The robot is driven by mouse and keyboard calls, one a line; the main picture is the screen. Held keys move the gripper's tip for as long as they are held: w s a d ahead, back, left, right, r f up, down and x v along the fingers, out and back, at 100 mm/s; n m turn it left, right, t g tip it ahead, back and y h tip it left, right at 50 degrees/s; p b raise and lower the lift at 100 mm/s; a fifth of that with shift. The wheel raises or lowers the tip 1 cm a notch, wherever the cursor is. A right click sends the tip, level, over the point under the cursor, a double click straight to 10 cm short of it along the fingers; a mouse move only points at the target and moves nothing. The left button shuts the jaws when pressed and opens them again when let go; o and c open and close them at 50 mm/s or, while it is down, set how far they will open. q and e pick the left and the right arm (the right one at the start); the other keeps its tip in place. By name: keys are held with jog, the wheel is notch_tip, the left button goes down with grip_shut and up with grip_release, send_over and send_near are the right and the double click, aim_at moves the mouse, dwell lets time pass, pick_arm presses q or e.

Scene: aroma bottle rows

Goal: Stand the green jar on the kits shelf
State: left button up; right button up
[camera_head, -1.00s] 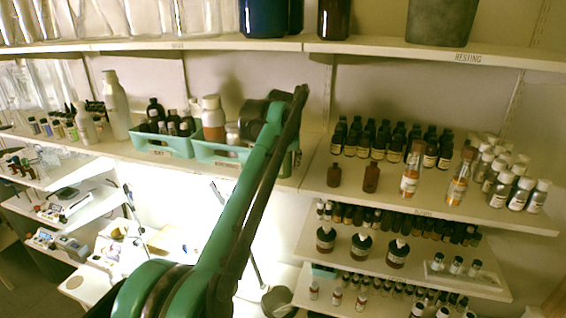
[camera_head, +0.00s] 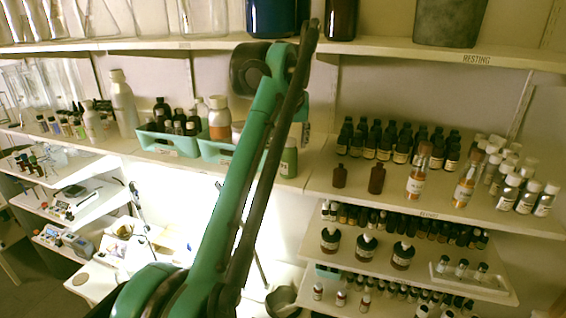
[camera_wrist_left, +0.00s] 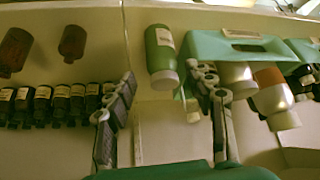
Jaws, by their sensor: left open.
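The green jar (camera_head: 289,160) stands upright on the middle shelf, just right of the teal trays and beside my arm in the head view. In the left wrist view, where things appear upside down, the green jar (camera_wrist_left: 160,50) has a pale cap and a label. My left gripper (camera_wrist_left: 162,80) is open, its fingers spread either side of the jar's line, with nothing held. Whether the jar lies between the fingers in depth is unclear. In the head view the arm hides most of the gripper. No label reading "kits" is legible. My right gripper is not in view.
Teal trays (camera_head: 170,143) of bottles, one holding an orange-and-white bottle (camera_head: 219,118), stand left of the jar. Brown bottles (camera_head: 376,178) and rows of dark bottles (camera_head: 400,150) stand right. The upper shelf (camera_head: 400,50), labelled RESTING, overhangs them. Lower right shelves hold more bottles.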

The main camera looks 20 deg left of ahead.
pick_arm(q)
jog(key=s+d+f+m+h, duration=0.1)
jog(key=s+f+m, duration=0.2)
jog(key=s+f, duration=2.7)
notch_tip(320, 180, down, 4)
jog(key=shift+s+d+r+t+h, duration=0.2)
jog(key=shift+s+r+t+h, duration=0.05)
jog(key=shift+s+t+h, duration=0.15)
